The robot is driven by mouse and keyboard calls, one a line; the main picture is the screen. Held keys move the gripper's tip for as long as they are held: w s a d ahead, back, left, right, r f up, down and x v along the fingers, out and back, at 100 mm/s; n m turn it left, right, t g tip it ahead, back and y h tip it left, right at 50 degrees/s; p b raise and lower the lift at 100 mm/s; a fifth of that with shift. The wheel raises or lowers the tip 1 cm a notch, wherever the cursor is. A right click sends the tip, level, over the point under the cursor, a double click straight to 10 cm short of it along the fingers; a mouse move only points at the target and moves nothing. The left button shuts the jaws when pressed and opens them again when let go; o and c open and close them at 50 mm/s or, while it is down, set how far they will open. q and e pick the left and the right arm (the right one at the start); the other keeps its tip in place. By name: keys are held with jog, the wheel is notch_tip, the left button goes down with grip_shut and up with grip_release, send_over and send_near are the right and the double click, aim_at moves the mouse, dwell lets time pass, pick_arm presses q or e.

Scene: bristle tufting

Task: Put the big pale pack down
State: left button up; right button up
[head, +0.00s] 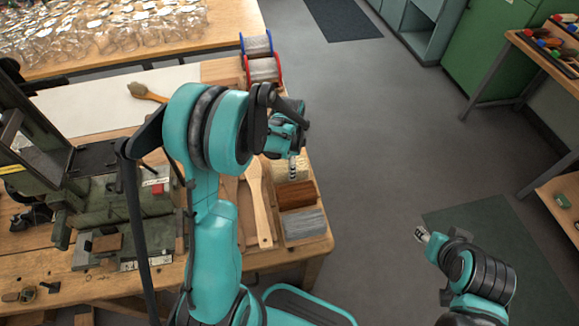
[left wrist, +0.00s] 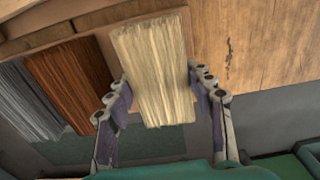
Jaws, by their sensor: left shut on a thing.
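The big pale pack (left wrist: 152,65), a block of cream bristles, is between the fingers of my left gripper (left wrist: 160,78), one finger along each side. In the head view my left gripper (head: 292,160) is over the right end of the bench, and the pale pack (head: 283,170) shows partly behind its fingers. I cannot tell whether the pack touches the surface beneath. My right gripper (head: 421,235) is over the floor at lower right, away from the bench; its finger opening is too small to read.
A brown bristle pack (head: 297,195) and a grey pack (head: 304,224) lie beside it in a wooden tray. A wooden paddle brush (head: 259,205) lies to the left. Wire spools (head: 262,70) stand behind. A machine (head: 125,200) fills the bench's left side.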

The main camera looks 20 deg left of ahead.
pick_arm(q)
jog(key=o, duration=0.9)
jog(key=shift+f, duration=0.1)
jog(key=shift+c, duration=0.2)
jog(key=o, duration=0.4)
jog(key=shift+o, duration=0.2)
